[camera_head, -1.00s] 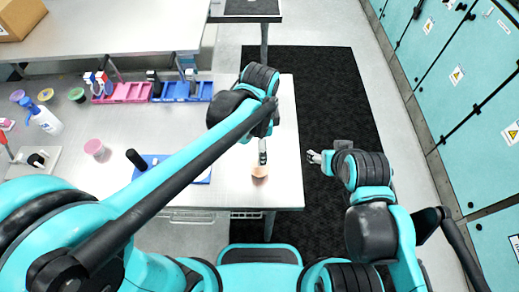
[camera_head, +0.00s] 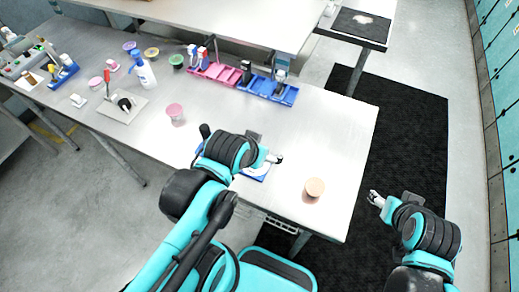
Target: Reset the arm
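My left gripper (camera_head: 275,158) is above the front part of the table, over a blue tray (camera_head: 257,172) that my arm partly hides. Its fingers are small here and I cannot tell whether they are open or shut; nothing shows in them. My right gripper (camera_head: 375,198) is past the table's right edge, above the black floor mat. Its fingertips look apart, with nothing between them. A tan round object (camera_head: 314,187) stands on the table between the two grippers, apart from both.
A pink cup (camera_head: 175,112), a white spray bottle (camera_head: 144,72) and a white board with a black item (camera_head: 122,106) stand on the left. Pink bins (camera_head: 219,73) and blue bins (camera_head: 266,88) line the back. The table's right part (camera_head: 335,130) is clear.

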